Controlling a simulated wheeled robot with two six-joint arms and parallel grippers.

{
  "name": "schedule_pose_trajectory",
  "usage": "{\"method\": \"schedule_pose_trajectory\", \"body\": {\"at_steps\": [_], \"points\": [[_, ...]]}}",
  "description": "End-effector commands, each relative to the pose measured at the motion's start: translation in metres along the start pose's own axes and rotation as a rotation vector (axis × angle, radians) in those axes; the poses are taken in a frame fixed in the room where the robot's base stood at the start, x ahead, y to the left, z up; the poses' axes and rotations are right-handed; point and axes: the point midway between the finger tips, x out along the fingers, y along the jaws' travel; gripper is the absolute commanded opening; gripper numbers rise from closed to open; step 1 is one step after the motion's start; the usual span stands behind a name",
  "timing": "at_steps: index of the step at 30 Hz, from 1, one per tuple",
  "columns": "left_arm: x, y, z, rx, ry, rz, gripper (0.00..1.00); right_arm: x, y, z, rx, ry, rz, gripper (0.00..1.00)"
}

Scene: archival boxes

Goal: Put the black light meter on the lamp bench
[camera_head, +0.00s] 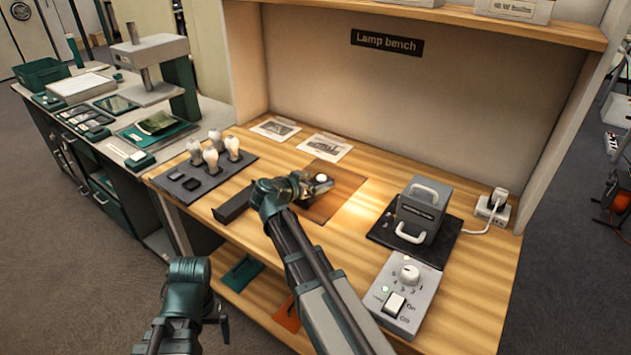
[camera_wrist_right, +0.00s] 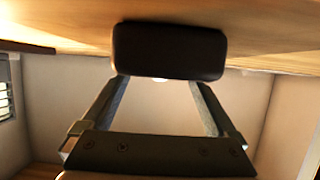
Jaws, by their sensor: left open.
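The black light meter (camera_wrist_right: 168,50) fills the upper middle of the right wrist view as a dark rounded block, with a sliver of white at its lower edge. My right gripper (camera_wrist_right: 163,88) has its two fingers at the block's sides, and the block hides their tips. In the head view the right gripper (camera_head: 312,190) is over the brown mat (camera_head: 345,181), at the meter's white dome (camera_head: 321,178). I cannot tell whether the meter touches the mat. My left gripper (camera_head: 219,318) is open and empty, low in front of the lamp bench (camera_head: 465,300).
Several bulbs (camera_head: 213,158) stand on a dark rack at the bench's left. A grey handled box (camera_head: 423,207) and a dial control box (camera_head: 405,290) stand on the right. Printed cards (camera_head: 325,147) lie at the back. An upper shelf (camera_head: 480,22) overhangs the bench.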

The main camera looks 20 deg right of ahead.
Motion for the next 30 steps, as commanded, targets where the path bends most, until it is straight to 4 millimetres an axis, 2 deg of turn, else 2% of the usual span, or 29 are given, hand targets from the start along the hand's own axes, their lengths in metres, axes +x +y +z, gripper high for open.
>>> {"method": "schedule_pose_trajectory", "body": {"at_steps": [8, 14, 24, 30], "points": [[-0.001, 0.000, 0.000, 0.000, 0.000, 0.000, 1.00, -0.001, 0.000, -0.001, 0.000, 0.000, 0.000, 1.00], [-0.019, -0.002, 0.001, 0.000, 0.000, 0.000, 1.00, -0.010, 0.000, -0.017, 0.000, 0.000, -0.001, 1.00], [-0.046, -0.004, 0.003, 0.000, 0.000, 0.000, 1.00, -0.086, 0.000, -0.014, -0.001, 0.000, -0.004, 1.00], [-0.055, -0.005, 0.003, 0.000, 0.000, 0.000, 1.00, -0.113, 0.000, -0.013, -0.001, 0.000, -0.002, 1.00]]}}
